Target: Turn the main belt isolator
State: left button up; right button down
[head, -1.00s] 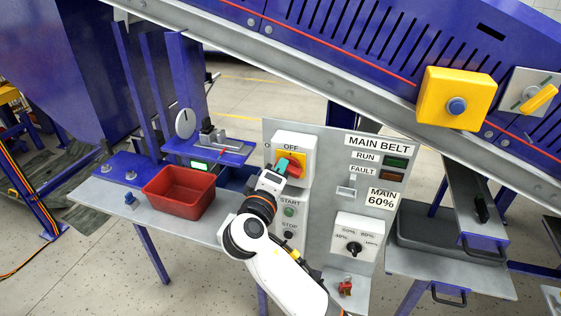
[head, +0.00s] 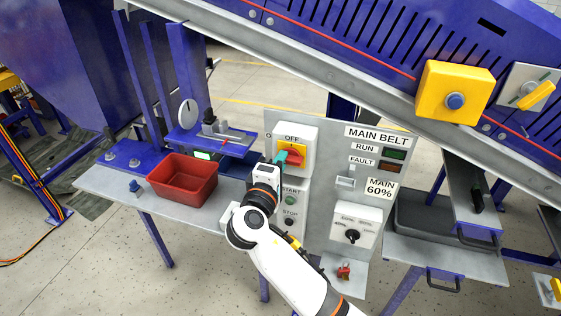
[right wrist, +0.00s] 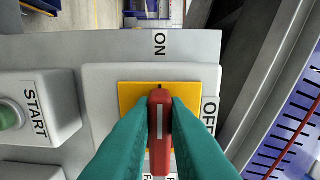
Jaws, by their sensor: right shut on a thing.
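The main belt isolator is a white box with a yellow plate (right wrist: 130,96) and a red handle (head: 298,158), on the panel's upper left. In the head view OFF is printed above the plate; the label at its left is mostly cut off or hidden. My right gripper (head: 281,158) has teal fingers and is shut on the red handle (right wrist: 159,125). The right wrist view shows a finger on each side of the handle. There the handle lies in line with the ON label, with OFF to the right. My left gripper is not in view.
The grey panel (head: 322,205) also carries the START button (head: 290,200), STOP button (head: 289,222), a speed knob (head: 352,237) and RUN and FAULT lamps. A red bin (head: 183,182) stands on the bench to the left. The blue conveyor frame (head: 350,45) slopes above the panel.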

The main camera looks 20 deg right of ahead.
jog(key=c, duration=1.4)
grip_release()
jog(key=shift+c, duration=0.2)
jog(key=v, duration=1.2)
jog(key=shift+p, duration=0.4)
